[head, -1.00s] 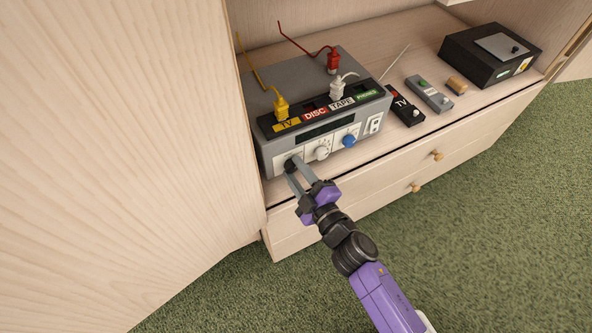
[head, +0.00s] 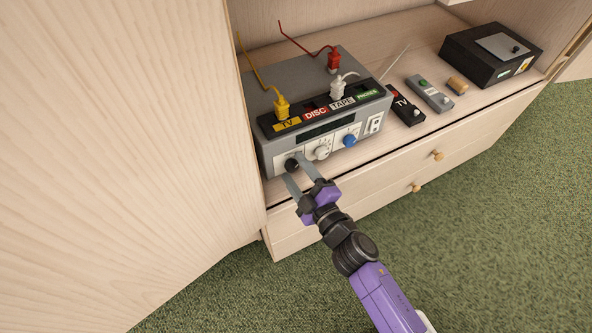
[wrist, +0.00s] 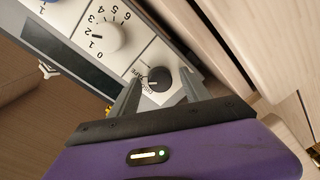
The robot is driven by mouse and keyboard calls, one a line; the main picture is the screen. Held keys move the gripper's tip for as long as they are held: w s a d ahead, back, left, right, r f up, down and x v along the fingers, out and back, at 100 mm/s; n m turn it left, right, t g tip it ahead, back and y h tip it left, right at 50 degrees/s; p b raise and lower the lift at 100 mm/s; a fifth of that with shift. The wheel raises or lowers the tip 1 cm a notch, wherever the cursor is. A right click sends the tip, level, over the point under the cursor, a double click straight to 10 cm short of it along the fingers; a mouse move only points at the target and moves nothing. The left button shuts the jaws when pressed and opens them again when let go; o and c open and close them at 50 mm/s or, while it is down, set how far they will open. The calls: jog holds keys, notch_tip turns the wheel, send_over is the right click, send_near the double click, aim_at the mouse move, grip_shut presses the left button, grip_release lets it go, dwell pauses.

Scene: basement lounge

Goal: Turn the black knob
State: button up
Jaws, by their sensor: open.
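The black knob (head: 292,165) is at the left end of the front panel of a grey box (head: 283,81). In the wrist view the black knob (wrist: 159,79) shows a light pointer mark, with partly hidden lettering beside it. My gripper (head: 297,174) is open in front of the panel, and its fingers point at the knob. In the wrist view my gripper's fingertips (wrist: 158,86) are spread, one on each side of the knob in the picture. I cannot tell whether either finger touches it.
A white knob (head: 321,152) and a blue knob (head: 349,140) sit right of the black one. Yellow, red and white plugs stand on top. Remotes (head: 405,105) and a black box (head: 490,54) are on the shelf at right. A wooden panel (head: 130,130) stands close at left.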

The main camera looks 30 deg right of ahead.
jog(key=s, duration=0.7)
jog(key=shift+s+d+r, duration=0.15)
jog(key=shift+s, duration=0.25)
jog(key=s+r+m+g, duration=0.1)
jog(key=s+r+m, duration=0.3)
jog(key=s, duration=0.5)
jog(key=s+r+m+g+h+p, duration=0.1)
jog(key=s+r+m, duration=0.35)
jog(key=s, duration=0.45)
jog(key=s+r+m+g, duration=0.1)
jog(key=s+r+m, duration=0.25)
jog(key=s, duration=0.55)
notch_tip(320, 180, up, 15)
jog(key=p, duration=1.4)
jog(key=shift+a, duration=0.2)
